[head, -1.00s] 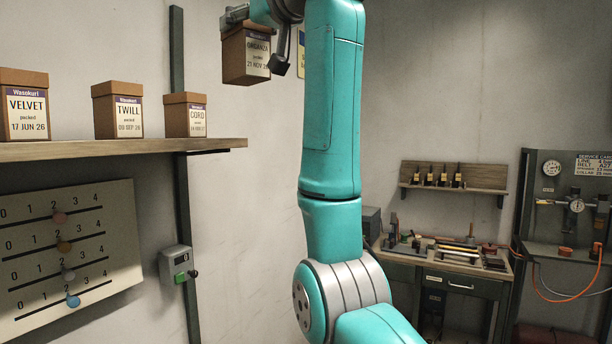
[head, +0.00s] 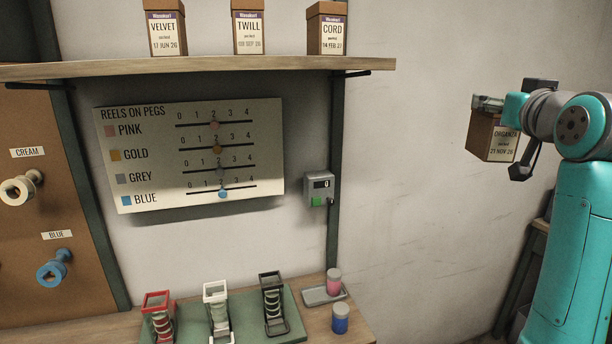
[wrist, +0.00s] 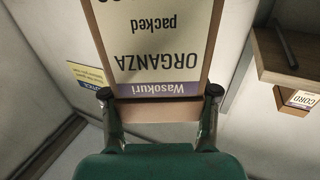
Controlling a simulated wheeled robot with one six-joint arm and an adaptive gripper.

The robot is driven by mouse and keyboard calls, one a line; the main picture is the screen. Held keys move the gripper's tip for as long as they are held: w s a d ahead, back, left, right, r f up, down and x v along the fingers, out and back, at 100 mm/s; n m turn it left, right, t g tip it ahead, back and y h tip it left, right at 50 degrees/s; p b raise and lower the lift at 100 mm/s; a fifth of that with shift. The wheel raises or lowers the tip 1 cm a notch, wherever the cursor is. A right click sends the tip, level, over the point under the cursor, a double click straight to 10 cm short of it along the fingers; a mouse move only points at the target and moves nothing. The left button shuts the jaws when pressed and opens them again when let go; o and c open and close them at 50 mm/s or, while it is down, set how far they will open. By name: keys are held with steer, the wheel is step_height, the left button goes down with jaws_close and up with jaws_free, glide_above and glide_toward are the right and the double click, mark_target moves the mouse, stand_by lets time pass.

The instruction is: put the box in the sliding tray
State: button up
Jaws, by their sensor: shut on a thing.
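The box is brown with a white label reading ORGANZA, 21 NOV 26. In the head view the box (head: 493,137) hangs from my gripper (head: 489,103) at the right, in the air and clear of the wall shelf. In the wrist view the box (wrist: 152,45) fills the upper middle, its label upside down. My gripper (wrist: 159,97) has a finger at each side of its lid end and is shut on it.
A wall shelf (head: 200,68) holds boxes marked VELVET (head: 166,30), TWILL (head: 249,30) and CORD (head: 327,30). Below are a peg chart (head: 190,155) and a switch box (head: 319,188). A green base (head: 245,325) carries three stands. Bare wall lies between shelf and box.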

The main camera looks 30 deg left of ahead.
steer(key=s+a+f+n+g+y, duration=0.15)
steer(key=s+a+f, duration=0.35)
steer(key=a+f, duration=0.6)
steer(key=s+a+f+n+g+y, duration=0.15)
steer(key=s+a+f, duration=0.4)
steer(key=f, duration=0.85)
steer(key=s+a+f+n+g+y, duration=0.15)
steer(key=s+a+f, duration=0.25)
steer(key=s+f, duration=0.7)
steer(key=s+a+f+y, duration=0.2)
steer(key=s+a+f, duration=0.2)
steer(key=s+f, duration=0.6)
step_height(320, 180, down, 11)
steer(key=shift+s+r, duration=0.15)
steer(key=shift+s, duration=0.25)
steer(key=shift+h, duration=0.25)
steer(key=o, duration=1.3)
